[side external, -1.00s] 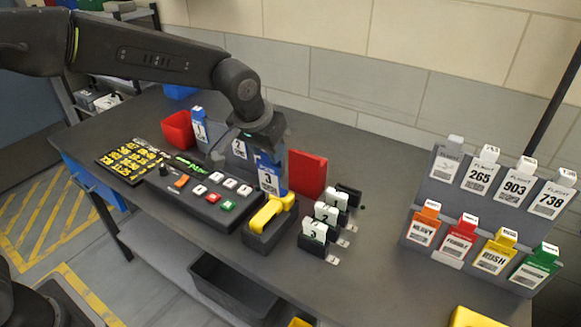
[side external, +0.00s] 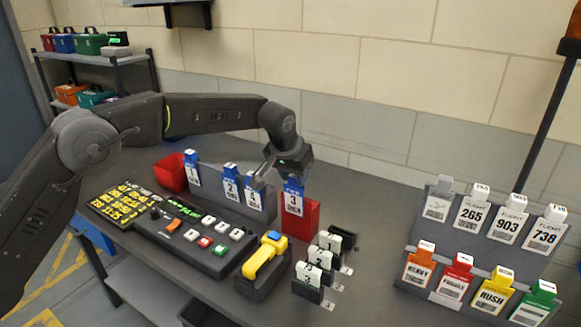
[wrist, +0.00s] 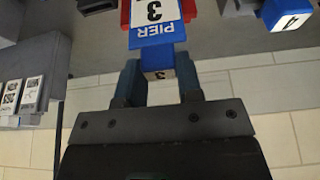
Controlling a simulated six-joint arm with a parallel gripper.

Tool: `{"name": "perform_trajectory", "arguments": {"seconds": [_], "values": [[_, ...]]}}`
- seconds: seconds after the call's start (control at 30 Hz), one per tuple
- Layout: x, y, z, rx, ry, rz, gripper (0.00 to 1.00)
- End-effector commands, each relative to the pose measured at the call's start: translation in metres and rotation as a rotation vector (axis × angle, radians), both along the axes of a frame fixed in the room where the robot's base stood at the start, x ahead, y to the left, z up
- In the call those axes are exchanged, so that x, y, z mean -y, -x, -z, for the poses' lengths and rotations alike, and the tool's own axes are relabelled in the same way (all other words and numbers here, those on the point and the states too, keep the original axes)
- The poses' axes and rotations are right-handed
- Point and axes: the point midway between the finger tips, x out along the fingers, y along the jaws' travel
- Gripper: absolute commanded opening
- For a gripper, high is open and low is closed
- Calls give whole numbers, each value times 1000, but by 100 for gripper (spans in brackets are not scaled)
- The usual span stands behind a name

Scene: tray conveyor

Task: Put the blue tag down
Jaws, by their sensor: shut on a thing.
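The blue tag, marked PIER and 3 on a white label (side external: 293,200), hangs upright from my gripper (side external: 291,180). In the wrist view my gripper (wrist: 159,78) is shut on the blue top of this tag (wrist: 158,40). In the side view the tag overlaps the red holder (side external: 312,222); I cannot tell whether it is inside it or in front of it. Other blue tags, 1 (side external: 192,170), 2 (side external: 231,185) and 4 (side external: 254,194), stand along a grey rack to the left.
A yellow-handled device (side external: 262,258) and a button panel (side external: 195,238) lie in front. Several white numbered tags (side external: 310,273) stand to the right of them. A tag rack (side external: 450,277) stands at the right. The table between is bare.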

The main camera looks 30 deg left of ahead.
Motion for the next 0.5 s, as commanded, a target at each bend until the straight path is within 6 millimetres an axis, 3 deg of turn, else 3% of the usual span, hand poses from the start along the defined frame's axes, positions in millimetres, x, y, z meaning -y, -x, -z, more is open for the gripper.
{"name": "perform_trajectory", "arguments": {"seconds": [0.2, 0.5], "values": [[0, -3, 29, 0, 0, 0, 0], [0, -3, 35, 2, 0, 0, 0]]}}
